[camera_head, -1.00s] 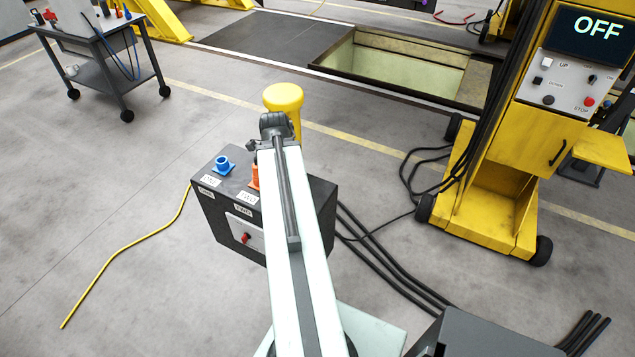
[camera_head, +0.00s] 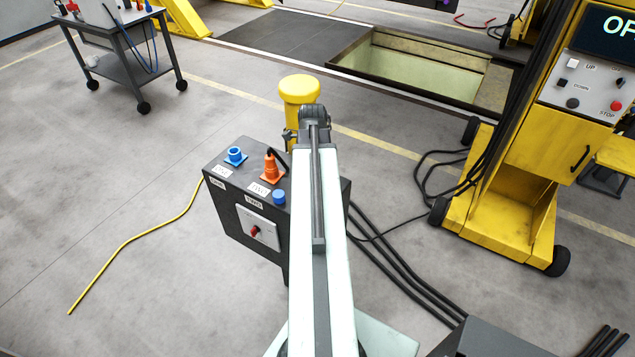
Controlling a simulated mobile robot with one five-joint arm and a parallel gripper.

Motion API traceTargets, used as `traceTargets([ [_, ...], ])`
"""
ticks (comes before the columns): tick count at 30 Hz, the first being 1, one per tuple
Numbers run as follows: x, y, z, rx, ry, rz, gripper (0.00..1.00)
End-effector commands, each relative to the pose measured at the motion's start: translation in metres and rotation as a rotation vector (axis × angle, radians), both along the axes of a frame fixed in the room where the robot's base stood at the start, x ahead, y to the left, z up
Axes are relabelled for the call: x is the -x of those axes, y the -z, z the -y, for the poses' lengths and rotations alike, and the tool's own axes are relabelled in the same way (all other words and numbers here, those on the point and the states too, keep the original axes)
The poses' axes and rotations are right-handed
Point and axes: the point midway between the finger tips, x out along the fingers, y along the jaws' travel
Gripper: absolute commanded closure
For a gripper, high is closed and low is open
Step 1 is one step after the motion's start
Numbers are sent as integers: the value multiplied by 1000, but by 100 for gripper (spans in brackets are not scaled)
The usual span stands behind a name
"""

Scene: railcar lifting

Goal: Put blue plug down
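A dark box (camera_head: 240,218) stands on the floor under my arm. On its top is a blue round fitting on a square base (camera_head: 236,156). An orange plug with a black cable (camera_head: 272,166) stands upright beside it. A smaller blue round piece (camera_head: 279,197) is nearer the front edge, close to my arm. I cannot tell which blue piece is the plug. My gripper (camera_head: 291,138) is beyond the box's top, in front of the yellow post. It is mostly hidden behind my arm, so its opening and any held object do not show.
A yellow post (camera_head: 299,100) stands just behind the box. A yellow lifting column (camera_head: 520,190) is at right, with black cables on the floor. A grey cart (camera_head: 125,60) is at back left, a pit (camera_head: 420,70) at the back.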

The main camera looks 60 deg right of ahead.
Motion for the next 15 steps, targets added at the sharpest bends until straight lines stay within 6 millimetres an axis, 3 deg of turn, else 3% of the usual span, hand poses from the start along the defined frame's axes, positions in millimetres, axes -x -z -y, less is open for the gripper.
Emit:
traceTargets([
  [1, 1, 11, 1, 0, 2, 0, 100],
  [11, 2, 10, 2, 0, 3, 0, 100],
  [12, 2, 10, 2, 0, 4, 0, 60],
  [14, 2, 9, 2, 0, 4, 0, 43],
  [15, 2, 8, 2, 0, 4, 0, 41],
])
